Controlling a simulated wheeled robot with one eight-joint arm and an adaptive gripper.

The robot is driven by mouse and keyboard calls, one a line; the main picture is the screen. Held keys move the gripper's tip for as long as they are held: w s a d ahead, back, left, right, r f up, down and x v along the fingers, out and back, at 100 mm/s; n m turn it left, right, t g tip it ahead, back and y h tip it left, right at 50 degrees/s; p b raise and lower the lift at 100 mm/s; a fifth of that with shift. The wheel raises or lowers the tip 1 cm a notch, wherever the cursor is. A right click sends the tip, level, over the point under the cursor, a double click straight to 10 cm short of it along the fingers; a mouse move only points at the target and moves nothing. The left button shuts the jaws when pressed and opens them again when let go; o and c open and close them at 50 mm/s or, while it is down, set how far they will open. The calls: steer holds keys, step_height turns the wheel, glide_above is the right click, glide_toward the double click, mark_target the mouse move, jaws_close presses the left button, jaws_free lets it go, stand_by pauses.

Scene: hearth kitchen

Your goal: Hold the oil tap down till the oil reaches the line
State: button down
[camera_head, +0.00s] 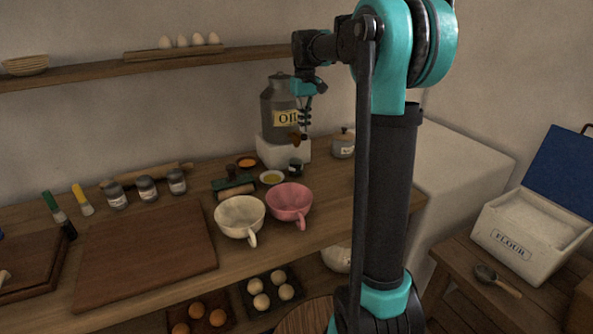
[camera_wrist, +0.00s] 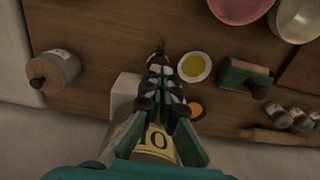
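A grey metal oil can (camera_head: 280,108) with a cream "OIL" label stands on a white block (camera_head: 272,152) at the back of the counter. Its brownish tap (camera_head: 298,137) sticks out low on the front. A small dark vessel (camera_head: 295,168) stands below the tap; its oil level and any line on it cannot be made out. My gripper (camera_head: 304,122) points down in front of the can, just above the tap. In the wrist view its fingertips (camera_wrist: 161,72) are together with nothing visible between them. Whether they touch the tap cannot be told.
A saucer of yellow oil (camera_head: 271,177), a pink cup (camera_head: 289,202), a cream cup (camera_head: 239,216) and a green-ended block (camera_head: 235,189) stand close by. A lidded pot (camera_head: 343,143) is right of the can. A shelf (camera_head: 120,69) runs above. The cutting board (camera_head: 145,250) is bare.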

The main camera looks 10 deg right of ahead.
steer(key=shift+f, duration=1.75)
step_height(320, 180, up, 7)
steer(key=shift+r, duration=0.1)
stand_by(0.9)
